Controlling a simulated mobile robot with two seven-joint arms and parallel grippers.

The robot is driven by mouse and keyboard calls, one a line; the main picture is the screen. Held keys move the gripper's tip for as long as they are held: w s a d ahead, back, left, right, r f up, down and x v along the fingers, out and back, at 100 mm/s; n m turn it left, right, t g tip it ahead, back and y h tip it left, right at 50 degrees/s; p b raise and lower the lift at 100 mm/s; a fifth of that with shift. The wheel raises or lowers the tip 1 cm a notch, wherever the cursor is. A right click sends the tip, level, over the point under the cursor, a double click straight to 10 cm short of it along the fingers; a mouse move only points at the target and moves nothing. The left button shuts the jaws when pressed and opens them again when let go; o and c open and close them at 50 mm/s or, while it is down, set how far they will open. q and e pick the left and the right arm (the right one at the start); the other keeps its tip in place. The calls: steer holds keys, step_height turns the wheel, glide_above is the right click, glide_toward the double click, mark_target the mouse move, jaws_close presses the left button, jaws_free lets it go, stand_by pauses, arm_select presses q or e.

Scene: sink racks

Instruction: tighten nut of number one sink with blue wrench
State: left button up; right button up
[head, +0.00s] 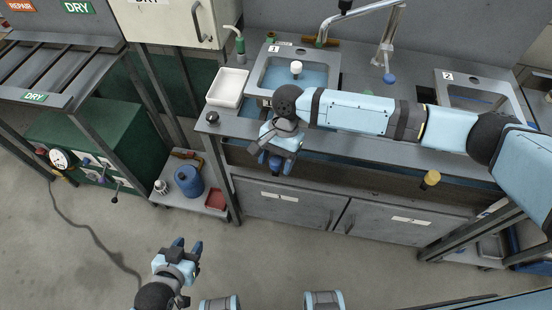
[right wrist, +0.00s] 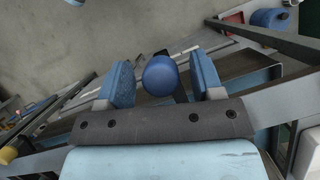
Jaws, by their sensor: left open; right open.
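Sink number one (head: 252,72), with a "1" label, is set in the counter's left part and holds blue water. My right gripper (head: 276,162) is in front of the counter's front edge below this sink, fingers open. In the right wrist view, a round blue knob-like end (right wrist: 161,76) lies between the open fingers, with gaps on both sides. It may be the blue wrench's handle; the rest of it is hidden. I cannot make out the nut. My left gripper (head: 187,247) is open and empty over the floor at lower left.
Sink number two (head: 450,77) is at the right. A yellow knob-like end (head: 431,178) sticks out below the counter there. A white tray (head: 228,87) stands left of sink one. A blue canister (head: 188,181) and red tray (head: 216,200) stand on a low shelf. The floor in front is clear.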

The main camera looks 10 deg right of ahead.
jaws_close()
steer(key=d+p, duration=0.1)
steer(key=p, duration=0.1)
steer(key=d+n+p, duration=0.1)
steer(key=d, duration=0.1)
steer(key=s+d+n+p, duration=0.1)
steer(key=d+p, duration=0.1)
steer(key=shift+h+p, duration=0.3)
steer(key=shift+h, duration=0.1)
jaws_free()
steer(key=shift+a, duration=0.1)
